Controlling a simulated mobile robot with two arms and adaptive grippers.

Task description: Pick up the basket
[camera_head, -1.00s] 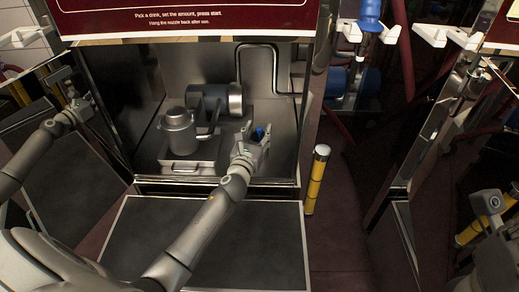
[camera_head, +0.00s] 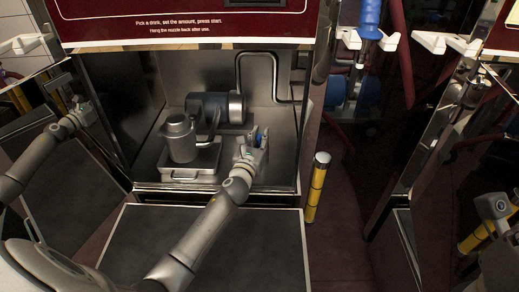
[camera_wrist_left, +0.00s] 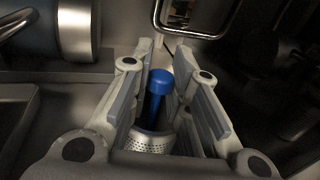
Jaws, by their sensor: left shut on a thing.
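The basket (camera_wrist_left: 152,142) is a small perforated metal cup with an upright blue handle (camera_wrist_left: 158,82). In the left wrist view it sits between the two fingers of my left gripper (camera_wrist_left: 160,100), which is shut on it. The fingers hide its sides, and its bottom is out of view. In the head view my left gripper (camera_head: 252,150) is inside the machine bay, toward its right side, and only a bit of blue shows at the fingers. I cannot tell if the basket touches the bay floor. My right gripper's fingers do not show.
A grey canister (camera_head: 180,138) stands on a pale tray (camera_head: 190,172) left of my gripper. A dark cylinder (camera_head: 236,108) and a bent pipe (camera_head: 272,56) are behind. A yellow post (camera_head: 316,188) stands right of the bay. The left panel mirrors my arm.

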